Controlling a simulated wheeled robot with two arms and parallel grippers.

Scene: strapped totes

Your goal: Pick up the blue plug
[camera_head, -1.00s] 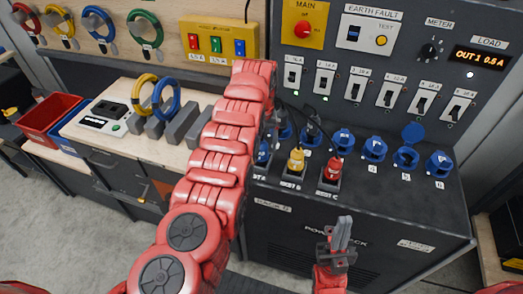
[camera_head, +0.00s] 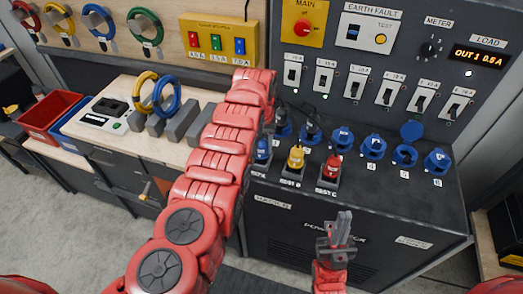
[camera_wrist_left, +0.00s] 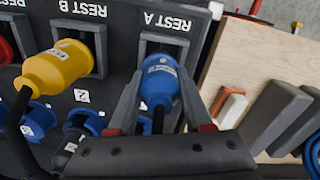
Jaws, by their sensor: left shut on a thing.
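The blue plug (camera_wrist_left: 160,80) is at the REST A holder (camera_wrist_left: 178,42) in the wrist view, its top end at the opening. I cannot tell how deep it sits. My left gripper (camera_wrist_left: 157,100) is shut on it, one finger on each side. In the head view the blue plug (camera_head: 263,150) shows partly beside my left arm, which hides most of that gripper. My right gripper (camera_head: 338,228) is low in front of the black power rack (camera_head: 385,215), fingers together and empty.
The yellow plug (camera_head: 296,158) and red plug (camera_head: 332,168) stand in REST B and REST C, right of the blue plug. Blue sockets (camera_head: 373,147) line the rack behind them. Grey blocks (camera_head: 180,122) and cable rings (camera_head: 166,92) are on the bench at left.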

